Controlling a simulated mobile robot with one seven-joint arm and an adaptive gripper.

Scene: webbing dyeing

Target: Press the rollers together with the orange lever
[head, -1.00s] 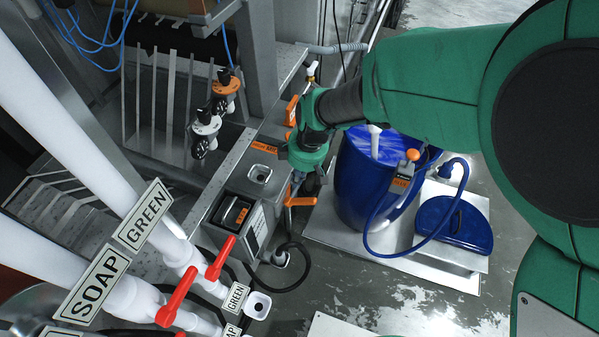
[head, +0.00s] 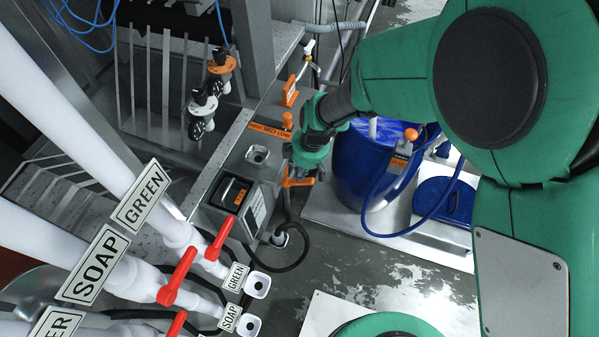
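An orange lever knob (head: 287,120) stands beside an orange label reading "MID LOW" on the grey metal machine. Another orange handle (head: 290,92) sits just behind it. My green arm comes in from the right, and my gripper (head: 304,172) points down at the machine's right edge, in front of the knob. An orange bar (head: 299,183) shows right at my gripper's tip; I cannot tell whether the fingers touch it. The fingers are small and mostly hidden by the wrist, so their opening is unclear. I cannot make out the rollers.
A control box (head: 232,195) with an orange-lit switch is left of my gripper. A blue barrel (head: 362,170) with a hose stands close on the right. White pipes with red valve handles (head: 178,277) fill the lower left. Wet floor (head: 400,275) lies open in front.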

